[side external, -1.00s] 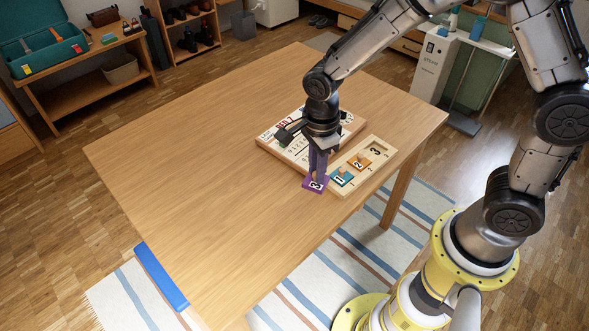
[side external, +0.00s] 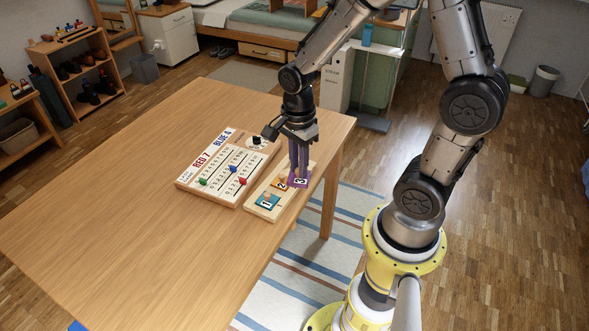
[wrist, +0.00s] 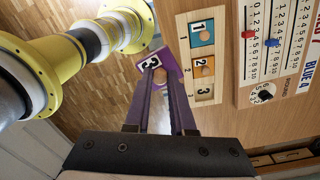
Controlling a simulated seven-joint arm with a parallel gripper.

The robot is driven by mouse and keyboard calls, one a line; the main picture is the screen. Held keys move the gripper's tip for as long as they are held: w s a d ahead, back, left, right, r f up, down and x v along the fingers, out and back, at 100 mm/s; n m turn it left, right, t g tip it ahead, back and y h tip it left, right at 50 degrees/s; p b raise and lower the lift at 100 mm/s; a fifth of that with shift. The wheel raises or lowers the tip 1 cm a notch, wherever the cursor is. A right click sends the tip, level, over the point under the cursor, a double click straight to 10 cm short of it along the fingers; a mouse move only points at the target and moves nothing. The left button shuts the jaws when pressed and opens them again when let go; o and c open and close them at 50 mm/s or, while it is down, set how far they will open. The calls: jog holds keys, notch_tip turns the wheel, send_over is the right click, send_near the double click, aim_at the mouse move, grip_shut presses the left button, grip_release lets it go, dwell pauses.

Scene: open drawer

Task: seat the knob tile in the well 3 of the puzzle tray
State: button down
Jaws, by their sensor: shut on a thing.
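My gripper (side external: 298,170) is shut on the knob of a purple tile (side external: 300,181) marked 3. The tile also shows between the fingertips in the wrist view (wrist: 171,63), turned at an angle to the tray. The wooden puzzle tray (side external: 263,211) lies near the table edge. Its well 1 holds a teal tile (wrist: 202,33) and its well 2 an orange tile (wrist: 204,68). Well 3 (wrist: 205,92) is empty in the wrist view; in the side view the gripper and tile largely hide it. The held tile appears raised, beside well 2 in the wrist view.
A scoring board (side external: 222,168) with red, blue and green sliders and a dial lies close beside the tray. The table edge (side external: 322,165) is near the tray's other side. The rest of the tabletop (side external: 110,200) is clear.

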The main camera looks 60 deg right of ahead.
jog(key=s+d+m, duration=0.3)
jog(key=s+d, duration=0.1)
jog(key=d, duration=0.3)
jog(key=shift+m, duration=0.3)
jog(key=w+d+f, duration=0.2)
jog(key=w+f, duration=0.1)
jog(key=w, duration=0.1)
jog(key=w+d+f, duration=0.2)
jog(key=w+d, duration=0.1)
jog(key=w, duration=0.1)
jog(key=w+d+f, duration=0.2)
jog(key=w+f, duration=0.1)
jog(key=w, duration=0.1)
jog(key=shift+d+f, duration=0.35)
jog(key=shift+w+f, duration=0.1)
jog(key=shift+f, duration=0.1)
jog(key=shift+w+d+f, duration=0.1)
jog(key=shift+f, duration=1.5)
jog(key=shift+f, duration=0.2)
jog(key=c, duration=0.8)
grip_release()
jog(key=shift+o, duration=0.2)
jog(key=shift+r, duration=0.15)
